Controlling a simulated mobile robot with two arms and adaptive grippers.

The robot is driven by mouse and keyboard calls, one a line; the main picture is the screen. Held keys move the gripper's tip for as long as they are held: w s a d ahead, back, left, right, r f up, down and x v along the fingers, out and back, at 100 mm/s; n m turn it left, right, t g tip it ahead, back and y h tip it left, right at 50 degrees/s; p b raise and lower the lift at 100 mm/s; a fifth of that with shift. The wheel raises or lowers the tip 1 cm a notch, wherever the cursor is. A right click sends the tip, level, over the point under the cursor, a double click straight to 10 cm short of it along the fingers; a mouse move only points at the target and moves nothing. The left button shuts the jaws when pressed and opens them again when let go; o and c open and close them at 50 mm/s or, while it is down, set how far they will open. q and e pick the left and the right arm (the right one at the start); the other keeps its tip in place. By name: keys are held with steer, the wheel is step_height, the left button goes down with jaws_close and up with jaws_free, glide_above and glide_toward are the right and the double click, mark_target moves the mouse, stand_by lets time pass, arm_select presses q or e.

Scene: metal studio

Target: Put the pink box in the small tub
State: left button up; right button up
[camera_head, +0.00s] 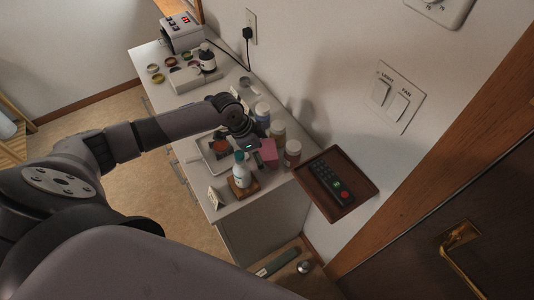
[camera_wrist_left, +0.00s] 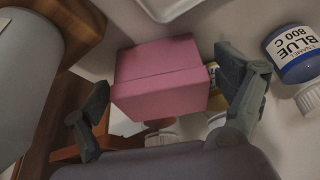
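The pink box (camera_head: 268,153) stands on the counter among bottles and jars. In the left wrist view the pink box (camera_wrist_left: 160,80) fills the middle, between the two fingers. My left gripper (camera_head: 247,143) hangs over the counter beside the box. In the wrist view the left gripper (camera_wrist_left: 165,85) is open, with a finger on either side of the box and narrow gaps visible. A shallow white container (camera_head: 217,153) with brownish contents lies left of the box; I cannot tell whether it is the small tub. My right gripper is not in view.
A white bottle with a teal cap (camera_head: 241,170) stands on a wooden block near the box. Jars (camera_head: 292,152) stand close on the wall side; a blue-labelled jar (camera_wrist_left: 295,52) is near the right finger. A remote in a brown tray (camera_head: 337,184) is on the right.

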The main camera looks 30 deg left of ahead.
arm_select(q)
steer(key=c, duration=1.2)
